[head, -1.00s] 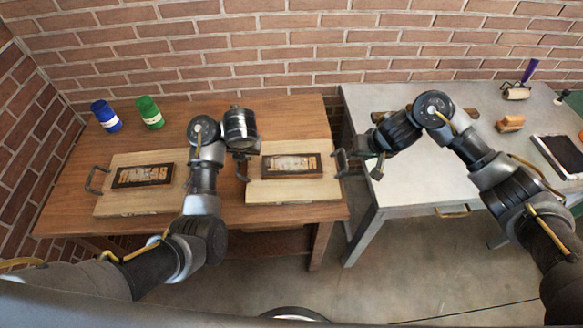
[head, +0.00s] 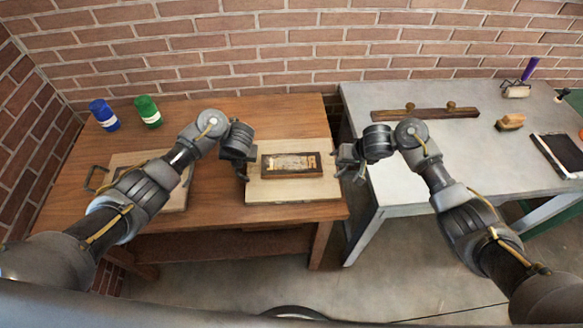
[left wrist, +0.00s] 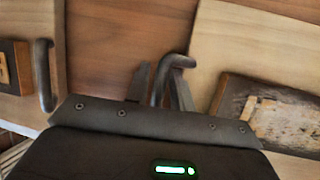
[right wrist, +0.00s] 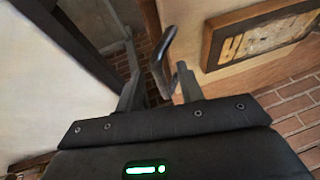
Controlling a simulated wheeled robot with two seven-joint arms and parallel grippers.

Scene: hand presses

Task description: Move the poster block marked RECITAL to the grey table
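Two poster blocks with handles lie on the brown wooden table. The nearer-to-centre block (head: 291,166) has a dark framed panel with pale lettering I cannot read. The left block (head: 120,160) is mostly hidden behind my left arm, its lettering covered. My left gripper (head: 243,175) is at the centre block's left handle (left wrist: 160,82), which stands between its fingers; whether they grip it is unclear. My right gripper (head: 352,172) is at the right handle (right wrist: 163,62), fingers apart on either side of it. The grey table (head: 410,180) stands to the right.
Blue (head: 104,115) and green (head: 148,111) cans stand at the brown table's back left. A wooden bar with knobs (head: 425,113), a brush (head: 510,121), a roller (head: 516,89) and a dark framed plate (head: 560,153) lie on the grey table. Its front left is clear. A gap separates the tables.

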